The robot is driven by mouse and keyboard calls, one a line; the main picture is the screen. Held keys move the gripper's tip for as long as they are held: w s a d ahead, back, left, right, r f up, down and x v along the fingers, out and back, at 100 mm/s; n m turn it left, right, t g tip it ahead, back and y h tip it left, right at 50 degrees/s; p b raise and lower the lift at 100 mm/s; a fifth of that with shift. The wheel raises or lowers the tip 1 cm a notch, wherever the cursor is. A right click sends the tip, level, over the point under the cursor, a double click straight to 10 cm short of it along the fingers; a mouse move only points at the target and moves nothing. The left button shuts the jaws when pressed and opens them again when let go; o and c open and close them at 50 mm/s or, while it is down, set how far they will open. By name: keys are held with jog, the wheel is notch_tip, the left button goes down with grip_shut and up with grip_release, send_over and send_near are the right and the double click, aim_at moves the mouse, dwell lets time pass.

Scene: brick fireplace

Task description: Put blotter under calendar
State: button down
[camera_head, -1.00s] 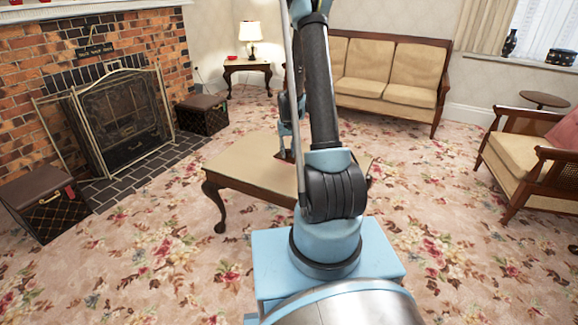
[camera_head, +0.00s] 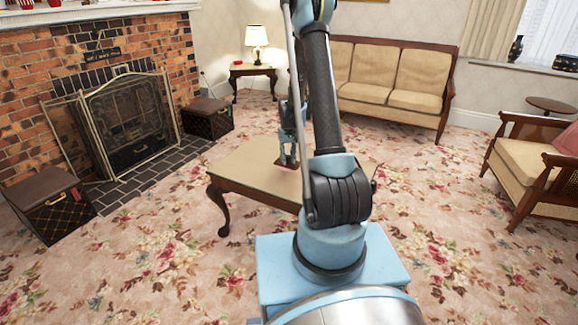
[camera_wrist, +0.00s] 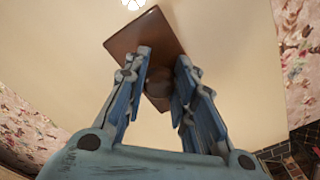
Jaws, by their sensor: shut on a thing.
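A dark brown flat plate with a round knob, seemingly the blotter (camera_wrist: 148,32), is in the wrist view between my fingers. It also shows as a small brown patch (camera_head: 286,164) over the low table in the head view. My gripper (camera_wrist: 162,78) is shut on the blotter at its knob; in the head view my gripper (camera_head: 289,157) points down at the tabletop. I cannot tell whether the blotter touches the table. A small white patterned thing (camera_wrist: 132,4) is cut off at the top of the wrist view; I cannot tell whether it is the calendar.
The low table (camera_head: 240,170) has a bare pale top; my arm hides its right part. A fireplace screen (camera_head: 130,115) and dark boxes (camera_head: 208,118) stand left. A sofa (camera_head: 395,75) is behind and an armchair (camera_head: 535,160) right. Carpet around the table is clear.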

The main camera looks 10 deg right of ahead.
aim_at(288, 160)
jog(key=shift+f, duration=1.75)
jog(key=shift+f, duration=0.1)
jog(key=c, duration=1.3)
grip_release()
